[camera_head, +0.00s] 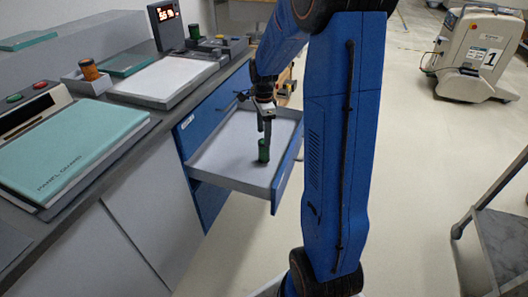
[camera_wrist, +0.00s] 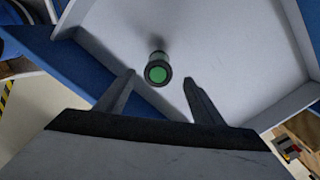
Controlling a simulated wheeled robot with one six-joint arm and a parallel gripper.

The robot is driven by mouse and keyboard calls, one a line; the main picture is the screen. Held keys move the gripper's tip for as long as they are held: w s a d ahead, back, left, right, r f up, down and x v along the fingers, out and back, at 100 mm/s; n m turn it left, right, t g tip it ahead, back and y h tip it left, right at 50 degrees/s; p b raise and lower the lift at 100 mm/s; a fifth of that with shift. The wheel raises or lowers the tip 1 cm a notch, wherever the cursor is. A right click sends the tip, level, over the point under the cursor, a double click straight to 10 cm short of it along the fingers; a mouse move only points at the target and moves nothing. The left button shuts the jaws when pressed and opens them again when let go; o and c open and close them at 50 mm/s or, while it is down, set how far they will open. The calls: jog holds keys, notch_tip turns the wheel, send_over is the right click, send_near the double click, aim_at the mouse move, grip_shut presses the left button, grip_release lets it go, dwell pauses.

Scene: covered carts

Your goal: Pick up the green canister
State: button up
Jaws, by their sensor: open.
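The green canister (camera_head: 263,151) stands upright in an open blue drawer with a pale interior (camera_head: 225,160). My gripper (camera_head: 264,132) is over the drawer, close above the canister. In the wrist view my gripper (camera_wrist: 158,76) has its two fingers spread wide, with the canister seen between and just beyond the tips. Nothing is held. I cannot tell the exact height gap.
Drawer walls (camera_head: 232,184) surround the canister, with free floor around it. The counter beside it holds a teal folder (camera_head: 70,150), a scale with a red display (camera_head: 166,25) and a small box with an orange item (camera_head: 88,70). A wheeled machine (camera_head: 475,50) stands at right.

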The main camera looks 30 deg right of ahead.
aim_at(264, 151)
jog(key=shift+s+f, duration=0.15)
jog(key=shift+f, duration=2.8)
jog(key=c, duration=1.2)
